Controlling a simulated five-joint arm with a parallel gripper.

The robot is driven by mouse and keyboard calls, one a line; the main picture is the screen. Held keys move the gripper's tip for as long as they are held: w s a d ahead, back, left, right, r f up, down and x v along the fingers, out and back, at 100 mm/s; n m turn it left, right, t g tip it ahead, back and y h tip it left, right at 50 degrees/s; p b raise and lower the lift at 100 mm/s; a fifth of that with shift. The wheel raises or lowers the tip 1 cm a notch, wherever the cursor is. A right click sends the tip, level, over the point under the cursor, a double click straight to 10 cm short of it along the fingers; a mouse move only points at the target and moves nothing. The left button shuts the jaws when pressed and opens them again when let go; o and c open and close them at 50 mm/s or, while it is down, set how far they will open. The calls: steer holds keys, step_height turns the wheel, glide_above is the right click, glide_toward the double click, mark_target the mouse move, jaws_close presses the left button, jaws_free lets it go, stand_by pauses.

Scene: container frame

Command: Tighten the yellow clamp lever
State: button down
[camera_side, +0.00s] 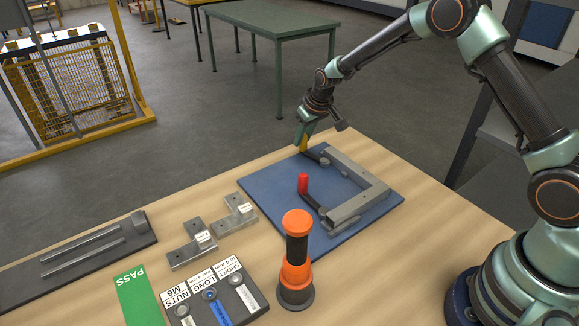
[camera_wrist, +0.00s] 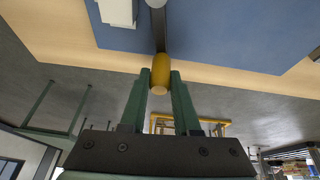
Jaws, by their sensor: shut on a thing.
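The yellow clamp lever (camera_side: 304,144) is at the far side of the blue mat (camera_side: 266,189). In the wrist view its yellow handle (camera_wrist: 160,72) sits between my two fingertips, with its dark arm running away over the mat. My gripper (camera_side: 302,138) is shut on the yellow handle; it also shows in the wrist view (camera_wrist: 160,80). A second clamp lever with a red handle (camera_side: 303,183) stands at the near side of the grey metal frame (camera_side: 350,206). The yellow lever's pivot is partly hidden by my gripper in the side view.
An orange and black cylindrical tool (camera_side: 297,262) stands in front of the mat. Metal brackets (camera_side: 192,251), a labelled parts block (camera_side: 215,300), a green PASS strip (camera_side: 138,296) and a dark tray with rods (camera_side: 80,252) lie to the left. Bare wood borders the mat.

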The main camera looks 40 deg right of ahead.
steer(key=shift+s+a+n, duration=0.15)
steer(key=shift+a+n, duration=0.2)
steer(key=shift+n, duration=0.15)
steer(key=c, duration=0.6)
jaws_free()
steer(key=shift+c, duration=0.2)
steer(key=v, duration=1.2)
steer(key=shift+d, duration=0.1)
